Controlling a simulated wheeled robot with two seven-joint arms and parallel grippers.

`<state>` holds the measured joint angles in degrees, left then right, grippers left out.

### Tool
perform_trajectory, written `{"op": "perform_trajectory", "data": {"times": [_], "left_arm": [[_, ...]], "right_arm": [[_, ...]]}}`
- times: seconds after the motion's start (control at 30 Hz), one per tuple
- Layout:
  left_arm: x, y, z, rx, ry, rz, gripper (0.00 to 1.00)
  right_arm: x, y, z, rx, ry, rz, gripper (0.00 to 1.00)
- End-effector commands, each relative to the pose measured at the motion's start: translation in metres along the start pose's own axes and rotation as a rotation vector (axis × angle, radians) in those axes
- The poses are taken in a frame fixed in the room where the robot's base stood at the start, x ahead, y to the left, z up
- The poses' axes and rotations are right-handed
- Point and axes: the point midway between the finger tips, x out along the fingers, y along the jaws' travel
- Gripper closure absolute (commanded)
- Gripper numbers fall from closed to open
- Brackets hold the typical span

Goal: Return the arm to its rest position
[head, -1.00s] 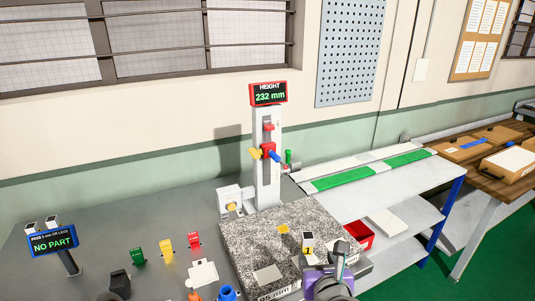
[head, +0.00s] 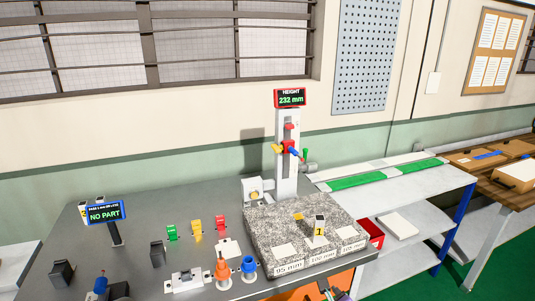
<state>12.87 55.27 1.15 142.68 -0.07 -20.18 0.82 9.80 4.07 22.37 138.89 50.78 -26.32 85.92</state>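Only a small dark and purple piece of my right gripper (head: 336,294) shows at the bottom edge of the head view, in front of the granite plate. Its fingers cannot be made out. My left gripper is not in view. A small upright block marked 1 (head: 319,231) stands on the granite plate (head: 275,228), between two pale square pads, clear of my gripper.
The height gauge (head: 287,160) stands behind the granite, its display (head: 290,97) reading 232 mm. A display reading NO PART (head: 104,214) stands at left.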

Motion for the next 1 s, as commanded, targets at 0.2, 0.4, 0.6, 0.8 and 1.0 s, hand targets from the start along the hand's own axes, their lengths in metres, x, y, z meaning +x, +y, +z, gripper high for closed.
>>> {"op": "perform_trajectory", "data": {"times": [0.2,0.4,0.6,0.8,1.0], "left_arm": [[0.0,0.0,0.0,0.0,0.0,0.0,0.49],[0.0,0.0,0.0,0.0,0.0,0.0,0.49],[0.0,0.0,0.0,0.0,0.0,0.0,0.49],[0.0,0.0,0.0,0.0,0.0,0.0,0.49],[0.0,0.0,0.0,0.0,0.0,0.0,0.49]], "right_arm": [[0.053,0.067,-0.078,-0.556,0.072,0.242,0.39],[0.073,0.153,-0.169,-1.168,-0.028,0.568,0.39],[0.057,0.23,-0.246,-1.644,-0.297,0.854,0.39],[0.037,0.266,-0.283,-1.861,-0.511,0.976,0.39],[0.034,0.269,-0.286,-1.887,-0.54,0.987,0.39]]}}
